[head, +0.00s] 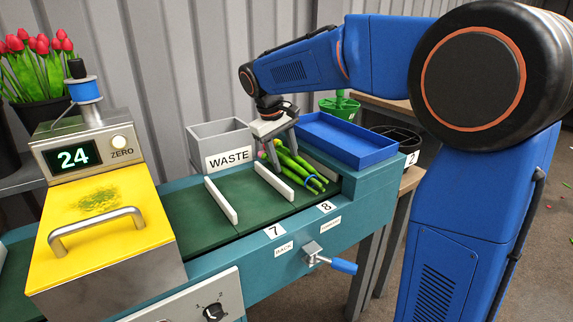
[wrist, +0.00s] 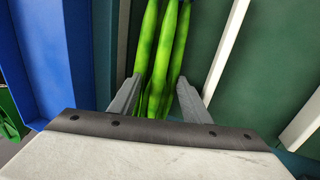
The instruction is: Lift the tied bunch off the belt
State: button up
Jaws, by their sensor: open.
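The bunch (head: 304,176) lies on the dark green belt (head: 240,190), in the last bay at the belt's right end by label 8. Its green stems point toward the front right, and a bit of pink shows at its far end. No tie can be made out. My gripper (head: 283,157) is low over the bunch with its fingers pointing down. In the wrist view the stems (wrist: 166,45) run between the two open fingers of my gripper (wrist: 160,84). Whether the fingers touch the stems cannot be told.
White dividers (head: 273,182) cross the belt. A grey WASTE bin (head: 219,145) stands behind it, and a blue tray (head: 347,139) lies behind the bunch. A yellow-lidded unit (head: 100,215) reading 24 stands at left. A blue-handled crank (head: 330,262) sticks out in front.

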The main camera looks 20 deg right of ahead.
jog(key=shift+f, duration=0.15)
jog(key=c, duration=0.7)
jog(key=shift+c, duration=0.2)
